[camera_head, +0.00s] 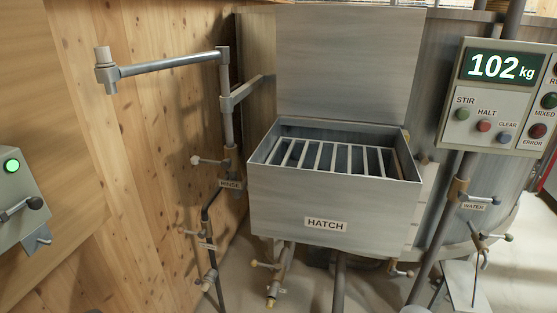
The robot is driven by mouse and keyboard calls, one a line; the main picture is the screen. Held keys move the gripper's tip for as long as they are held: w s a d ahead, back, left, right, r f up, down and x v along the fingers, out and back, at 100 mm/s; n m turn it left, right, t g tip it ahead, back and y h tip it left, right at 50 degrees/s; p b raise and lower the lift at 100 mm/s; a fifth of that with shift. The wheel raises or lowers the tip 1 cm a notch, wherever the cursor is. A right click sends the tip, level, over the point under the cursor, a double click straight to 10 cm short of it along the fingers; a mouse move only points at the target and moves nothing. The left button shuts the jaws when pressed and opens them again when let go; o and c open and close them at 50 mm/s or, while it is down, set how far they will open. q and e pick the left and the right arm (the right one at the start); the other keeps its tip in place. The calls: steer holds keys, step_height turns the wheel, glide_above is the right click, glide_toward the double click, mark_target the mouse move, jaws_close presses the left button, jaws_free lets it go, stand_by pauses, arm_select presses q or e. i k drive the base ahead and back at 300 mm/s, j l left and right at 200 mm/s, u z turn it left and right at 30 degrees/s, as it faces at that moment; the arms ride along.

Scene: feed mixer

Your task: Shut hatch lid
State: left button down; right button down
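The hatch lid (348,62) is a flat grey metal panel. It stands open and upright at the back edge of the hatch box. The hatch box (280,213) is a grey metal bin with a HATCH label (326,224) on its front. Its top is uncovered, and a grate of parallel bars (330,157) shows inside.
A rinse pipe with a swinging arm (170,64) stands left of the hatch by the wooden wall. A control panel (497,97) reading 102 kg is at the right, above a water valve (462,192). Pipes and valves (274,287) sit below the box. A green-lit box (15,190) is far left.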

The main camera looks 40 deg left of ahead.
mark_target(356, 63)
steer(key=i+j+u, duration=0.2)
steer(key=u, duration=0.25)
steer(key=i+j+u, duration=0.1)
steer(key=u, duration=0.3)
steer(key=i, duration=0.1)
